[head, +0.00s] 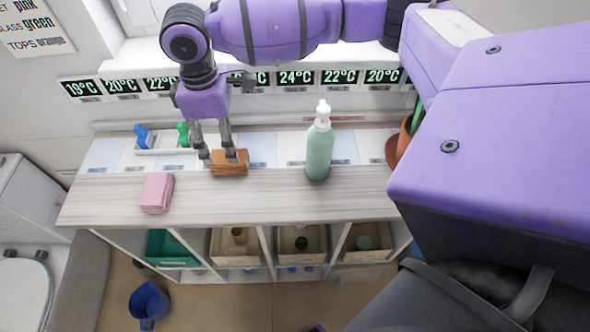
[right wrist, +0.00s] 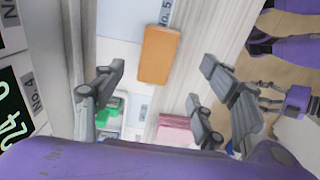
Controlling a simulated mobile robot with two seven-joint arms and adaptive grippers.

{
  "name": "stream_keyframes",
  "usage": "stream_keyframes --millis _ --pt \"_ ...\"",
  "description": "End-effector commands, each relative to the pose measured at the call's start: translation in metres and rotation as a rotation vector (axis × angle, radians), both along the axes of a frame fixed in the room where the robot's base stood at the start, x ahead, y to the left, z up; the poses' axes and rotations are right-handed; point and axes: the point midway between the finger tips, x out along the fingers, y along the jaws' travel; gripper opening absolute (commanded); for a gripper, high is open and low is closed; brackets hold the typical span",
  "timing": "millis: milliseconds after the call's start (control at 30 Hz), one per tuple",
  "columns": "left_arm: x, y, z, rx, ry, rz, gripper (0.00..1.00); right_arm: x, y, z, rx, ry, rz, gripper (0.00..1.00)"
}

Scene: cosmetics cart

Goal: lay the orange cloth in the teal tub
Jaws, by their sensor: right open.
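The orange cloth (head: 229,168) lies folded on the cart's top, near its back half. It also shows in the right wrist view (right wrist: 157,55), ahead of and between my right fingers. My right gripper (head: 223,153) is open, pointing down just above the cloth, its fingers overlapping the cloth's back edge in the head view. Whether they touch it I cannot tell. The teal tub (head: 168,250) sits in the leftmost cubby under the top, partly hidden by the top's edge. What appears to be my left gripper (right wrist: 270,98) shows small at the right wrist view's right side.
A folded pink cloth (head: 157,192) lies left of the orange one. A green pump bottle (head: 320,145) stands to the right. Other bins (head: 235,257) fill the neighbouring cubbies. The top between pink cloth and bottle is otherwise clear.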

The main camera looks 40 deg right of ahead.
Motion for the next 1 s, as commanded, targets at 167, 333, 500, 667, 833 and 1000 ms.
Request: stream_keyframes --millis 167,333,500,667,833,1000 --pt "0.009 0.002 0.003 0.006 -0.015 -0.005 0.62 0.006 0.001 -0.011 0.015 -0.010 -0.010 0.66" --pt "0.015 0.005 0.005 0.012 -0.025 -0.014 0.62 0.005 0.001 -0.031 0.015 -0.009 -0.009 0.66" --pt "0.019 0.007 0.008 0.018 -0.033 -0.021 0.62 0.002 -0.001 -0.054 0.013 -0.008 -0.010 0.66" --pt "0.015 0.007 0.006 0.018 -0.027 -0.021 0.62 0.002 -0.001 -0.076 0.015 -0.009 -0.009 0.66" --pt "0.008 0.007 0.003 0.016 -0.014 -0.016 0.62 0.003 -0.001 -0.081 0.015 -0.011 -0.009 0.66" --pt "0.005 0.005 0.002 0.011 -0.008 -0.008 0.62 0.003 -0.001 -0.080 0.015 -0.011 -0.009 0.60"
